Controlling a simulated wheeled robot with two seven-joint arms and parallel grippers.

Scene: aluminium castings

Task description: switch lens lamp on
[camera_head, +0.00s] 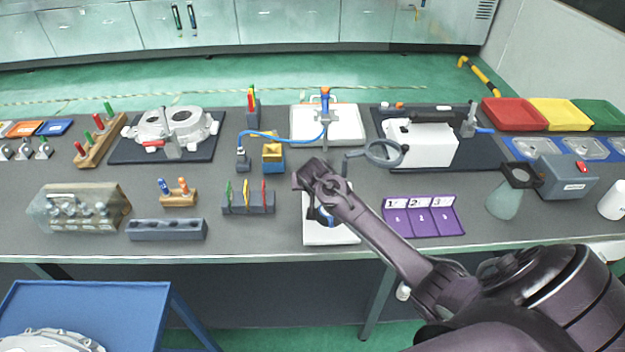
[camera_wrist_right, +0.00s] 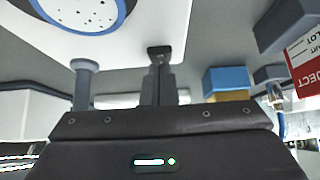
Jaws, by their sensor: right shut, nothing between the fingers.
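The lens lamp shows in the head view as a grey ring lens (camera_head: 384,153) on a short arm, right of my right wrist. The lower end of its arm passes behind my right arm, so its foot and switch cannot be made out. My right gripper (camera_wrist_right: 160,52) is shut and empty, its fingertips together in the right wrist view. In the head view, my wrist hangs over a white plate (camera_head: 331,236) and hides part of it. The wrist view shows a blue-rimmed speckled disc (camera_wrist_right: 80,12) and a grey post (camera_wrist_right: 85,85) left of the fingers. Contact cannot be told. My left gripper is out of view.
A blue-and-yellow box (camera_head: 273,158) and a slotted holder with coloured pegs (camera_head: 248,203) stand left of my wrist. A purple numbered tray (camera_head: 424,216) lies to the right. A white machine (camera_head: 420,145) stands behind the lens. Some bare grey tabletop lies between them.

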